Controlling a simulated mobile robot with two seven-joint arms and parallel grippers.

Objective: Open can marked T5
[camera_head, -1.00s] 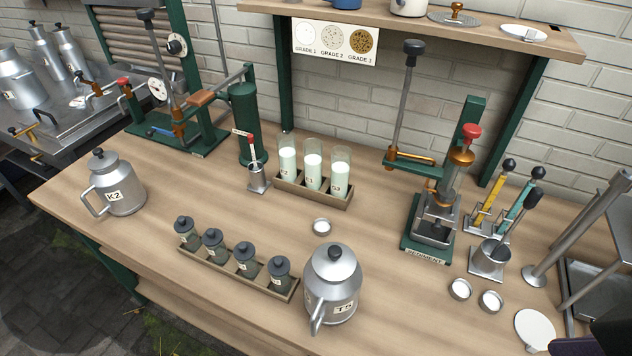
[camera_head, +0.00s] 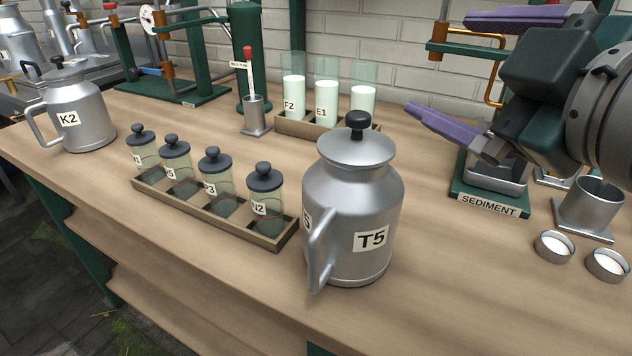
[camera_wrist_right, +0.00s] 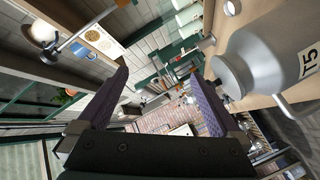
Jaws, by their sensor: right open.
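The can marked T5 (camera_head: 350,215) stands upright on the bench in the middle of the head view. Its lid (camera_head: 357,146) with a black knob (camera_head: 358,122) sits on the neck, and its handle points to the front left. In the right wrist view the can (camera_wrist_right: 270,55) lies at the right, just outside the fingers. My right gripper (camera_head: 435,70) is open and empty, to the right of the can and above the sediment stand. Its purple fingers also show in the right wrist view (camera_wrist_right: 165,108). My left gripper is not in view.
A rack (camera_head: 213,222) of several lidded jars stands left of the can. A can marked K2 (camera_head: 77,118) is at far left. Milk glasses (camera_head: 327,98) stand in a tray behind. The sediment stand (camera_head: 487,200), a metal cup (camera_head: 590,205) and two small dishes (camera_head: 555,246) are at right.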

